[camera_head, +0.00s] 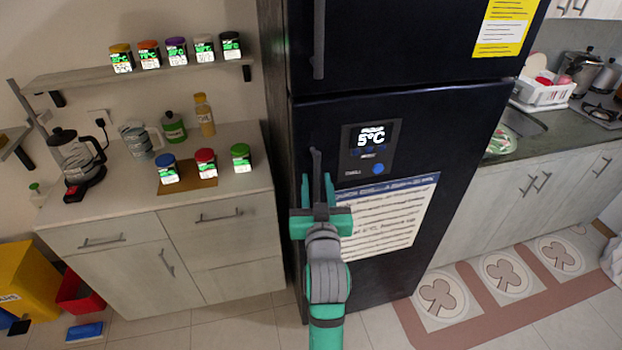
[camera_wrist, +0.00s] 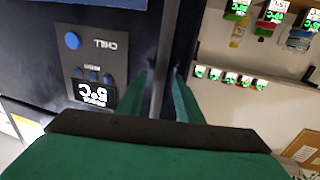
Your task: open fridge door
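The black fridge (camera_head: 450,130) stands in the middle of the head view, with an upper and a lower door, both shut. The lower door carries a 5°C display panel (camera_head: 371,147) and a paper notice (camera_head: 390,225). Its dark vertical handle (camera_head: 316,163) is near the door's left edge. My gripper (camera_head: 318,183) is at this handle, its teal fingers on either side of it. In the wrist view the handle (camera_wrist: 161,60) runs between the two fingertips (camera_wrist: 161,75), with a gap showing; the gripper is open. The handle's lower part is hidden by my gripper.
A cabinet (camera_head: 230,190) with jars and a kettle (camera_head: 75,155) stands left of the fridge, under a shelf (camera_head: 150,72) of spice jars. A kitchen counter (camera_head: 560,132) is at the right. A patterned mat (camera_head: 480,310) lies on the floor at right.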

